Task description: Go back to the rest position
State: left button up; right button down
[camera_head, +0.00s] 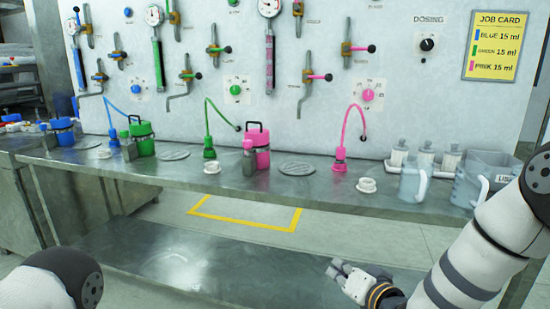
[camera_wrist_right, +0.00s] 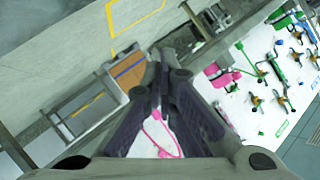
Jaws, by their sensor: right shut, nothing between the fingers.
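My right gripper (camera_head: 345,270) is in front of the steel bench, below the level of its top, at the lower right of the head view. It points left and is apart from everything on the bench. In the right wrist view its two dark fingers (camera_wrist_right: 162,62) meet at the tips, shut, with nothing held between them. My left arm shows only as a rounded white and dark link at the lower left of the head view. The left gripper is out of view.
The steel bench top (camera_head: 230,187) carries a blue, a green and a pink canister (camera_head: 257,148). The lower shelf (camera_head: 190,265) is bare. A yellow job card (camera_head: 495,45) hangs on the panel.

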jog(key=s+d+f+n+g+h, duration=0.15)
jog(key=s+f+g, duration=0.25)
jog(key=s+f, duration=0.65)
jog(key=s+d+f+n+g+h, duration=0.15)
jog(key=s+f+g, duration=0.25)
jog(key=s+f, duration=0.7)
jog(key=s+d+r+g, duration=0.1)
jog(key=s+g, duration=0.1)
jog(key=s, duration=0.7)
jog(key=s+d+g, duration=0.2)
jog(key=s+g, duration=0.1)
jog(key=s, duration=0.6)
jog(key=s+d+r+n+g+h, duration=0.1)
jog(key=s+d+g, duration=0.1)
jog(key=s, duration=0.8)
jog(key=shift+r+g, duration=0.3)
jog(key=shift+r, duration=0.05)
jog(key=shift+w, duration=0.15)
